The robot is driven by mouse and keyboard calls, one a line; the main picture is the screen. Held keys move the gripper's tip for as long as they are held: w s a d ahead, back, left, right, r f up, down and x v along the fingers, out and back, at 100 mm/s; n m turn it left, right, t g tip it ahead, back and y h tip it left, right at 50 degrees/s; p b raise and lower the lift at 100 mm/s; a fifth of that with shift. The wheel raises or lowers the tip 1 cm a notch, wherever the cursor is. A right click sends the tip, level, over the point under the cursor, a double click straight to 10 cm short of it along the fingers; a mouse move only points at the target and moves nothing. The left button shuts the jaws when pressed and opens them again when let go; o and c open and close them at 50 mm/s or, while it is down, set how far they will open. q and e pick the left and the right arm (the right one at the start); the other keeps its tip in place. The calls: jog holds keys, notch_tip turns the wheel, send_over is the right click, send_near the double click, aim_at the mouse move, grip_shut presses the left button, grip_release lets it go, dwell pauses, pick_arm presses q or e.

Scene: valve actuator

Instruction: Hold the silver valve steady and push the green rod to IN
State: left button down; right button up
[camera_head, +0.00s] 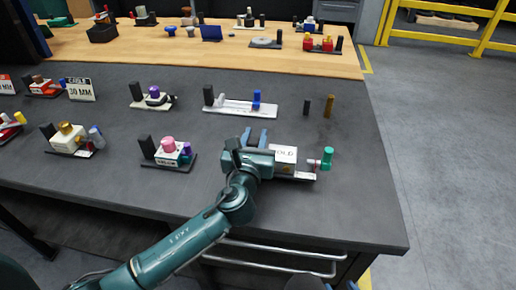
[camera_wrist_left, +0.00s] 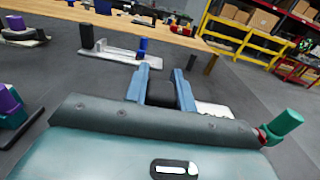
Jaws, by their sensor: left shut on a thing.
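The silver valve (camera_head: 285,155) is a pale box marked HOLD, near the front right of the dark table. Its green rod (camera_head: 327,158) stands at its right end and also shows at the right of the left wrist view (camera_wrist_left: 284,125). My left gripper (camera_head: 256,137) lies over the valve's left part, its blue fingers pointing to the far side. It is shut on the valve with its fingers apart; the contact is mostly hidden.
A white unit with a blue rod (camera_head: 257,100) stands behind the valve. A unit with a pink knob (camera_head: 168,145) stands to its left. Black and brown posts (camera_head: 329,106) stand behind right. The table is clear right of the green rod.

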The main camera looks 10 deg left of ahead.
pick_arm(q)
notch_tip(320, 180, up, 6)
jog(key=shift+f, duration=4.1)
jog(key=shift+f, duration=0.65)
